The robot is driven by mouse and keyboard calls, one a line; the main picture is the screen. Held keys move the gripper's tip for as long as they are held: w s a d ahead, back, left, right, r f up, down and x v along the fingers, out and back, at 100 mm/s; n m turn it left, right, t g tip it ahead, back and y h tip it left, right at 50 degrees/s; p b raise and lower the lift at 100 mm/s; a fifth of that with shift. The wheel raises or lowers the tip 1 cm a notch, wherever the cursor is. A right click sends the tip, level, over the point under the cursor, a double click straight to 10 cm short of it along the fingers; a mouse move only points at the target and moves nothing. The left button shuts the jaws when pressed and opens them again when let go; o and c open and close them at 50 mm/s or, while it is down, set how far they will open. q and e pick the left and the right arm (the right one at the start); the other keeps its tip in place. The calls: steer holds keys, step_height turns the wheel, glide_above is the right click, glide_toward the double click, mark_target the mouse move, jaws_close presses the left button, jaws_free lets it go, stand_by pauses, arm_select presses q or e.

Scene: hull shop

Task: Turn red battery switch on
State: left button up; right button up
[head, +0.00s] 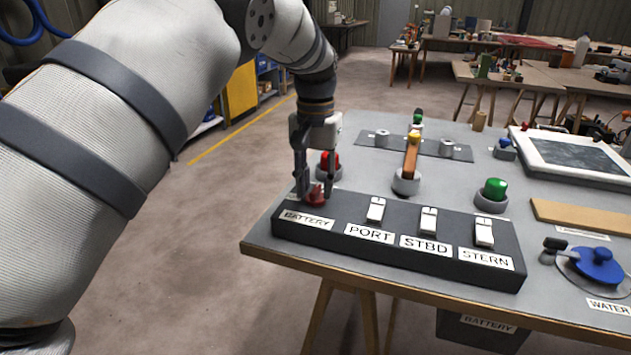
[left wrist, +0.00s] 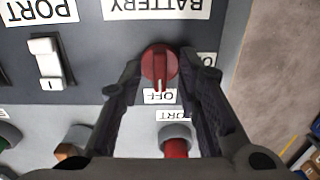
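The red battery switch (head: 316,195) is a round knob at the left end of the dark switch panel (head: 385,255), behind the BATTERY label. In the left wrist view the knob (left wrist: 158,60) has a white mark facing the OFF label (left wrist: 160,96). Another label (left wrist: 207,60), starting with O, is partly hidden by a finger. My left gripper (head: 314,190) points down at the knob. Its fingers (left wrist: 160,68) are apart, one on each side of the knob, with what look like small gaps. My right gripper is in neither view.
White rocker switches marked PORT (head: 375,210), STBD (head: 428,220) and STERN (head: 484,232) sit right of the knob.

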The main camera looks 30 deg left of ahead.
arm_select(q)
jaws_close()
steer(key=shift+n, duration=0.3)
steer(key=n, duration=0.2)
steer(key=shift+r+n, duration=0.1)
steer(key=shift+n, duration=0.3)
steer(key=n, duration=0.3)
steer(key=shift+n+p, duration=0.3)
steer(key=shift+p, duration=0.05)
steer(key=n, duration=0.5)
steer(key=shift+n, duration=0.3)
steer(key=n, duration=0.5)
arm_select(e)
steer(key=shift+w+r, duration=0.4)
arm_select(q)
steer(key=shift+n, duration=0.3)
